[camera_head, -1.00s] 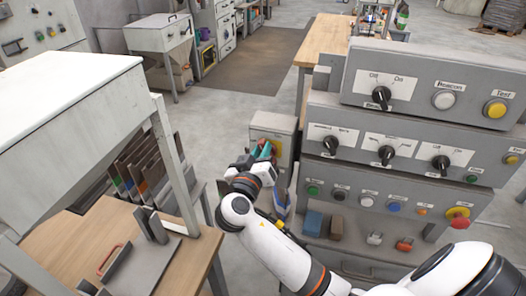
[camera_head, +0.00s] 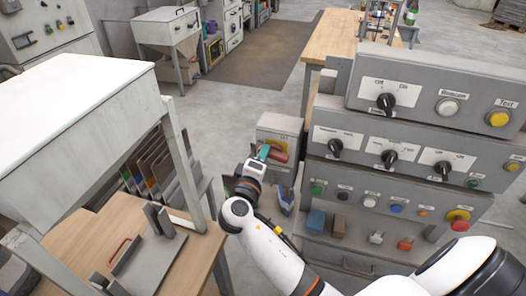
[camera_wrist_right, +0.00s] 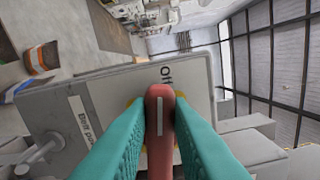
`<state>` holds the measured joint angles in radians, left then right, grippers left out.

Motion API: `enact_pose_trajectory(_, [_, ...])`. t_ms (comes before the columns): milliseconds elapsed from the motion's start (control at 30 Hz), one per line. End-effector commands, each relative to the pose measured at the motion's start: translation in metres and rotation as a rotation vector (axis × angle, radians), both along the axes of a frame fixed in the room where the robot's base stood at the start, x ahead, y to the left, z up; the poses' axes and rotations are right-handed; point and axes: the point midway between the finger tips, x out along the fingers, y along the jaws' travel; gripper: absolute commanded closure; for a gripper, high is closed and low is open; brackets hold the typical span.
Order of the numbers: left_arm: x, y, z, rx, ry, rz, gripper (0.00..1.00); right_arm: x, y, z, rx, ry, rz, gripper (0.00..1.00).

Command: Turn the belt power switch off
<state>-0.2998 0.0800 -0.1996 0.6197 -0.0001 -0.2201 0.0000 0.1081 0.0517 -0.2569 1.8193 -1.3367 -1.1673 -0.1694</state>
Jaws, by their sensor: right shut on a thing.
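The belt power switch is a grey box (camera_head: 280,128) in the middle of the head view. It has a yellow plate and a red handle (camera_head: 280,154). My right gripper (camera_head: 264,153) is at the front of the box, its teal fingers against the handle. In the right wrist view the teal fingers (camera_wrist_right: 160,128) are shut on the red handle (camera_wrist_right: 160,105), one on each side. The handle's far end lies close to the "Off" label (camera_wrist_right: 167,75). A partly hidden "Belt po..." label (camera_wrist_right: 82,122) is on the box. My left gripper is not in view.
A grey control panel (camera_head: 395,130) with several knobs and buttons stands right of the switch box. A wooden bench (camera_head: 95,215) and a grey-white hopper (camera_head: 70,90) are at the left. A blue-white container (camera_head: 287,200) is below the box.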

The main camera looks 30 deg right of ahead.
Motion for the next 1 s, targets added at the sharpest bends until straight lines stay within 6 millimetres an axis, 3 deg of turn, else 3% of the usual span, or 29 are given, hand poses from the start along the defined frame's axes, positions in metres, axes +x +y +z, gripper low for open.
enact_pose_trajectory(400, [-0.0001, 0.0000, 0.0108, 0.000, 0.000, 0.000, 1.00, -0.0014, -0.0015, -0.0082, -0.119, 0.155, -0.006, 1.00])
enact_pose_trajectory(967, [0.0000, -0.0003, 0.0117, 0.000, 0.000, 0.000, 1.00, -0.0012, -0.0021, -0.0081, -0.140, 0.174, -0.007, 1.00])
enact_pose_trajectory(1000, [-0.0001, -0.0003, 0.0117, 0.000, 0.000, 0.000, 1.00, -0.0012, -0.0021, -0.0080, -0.140, 0.174, -0.007, 0.77])
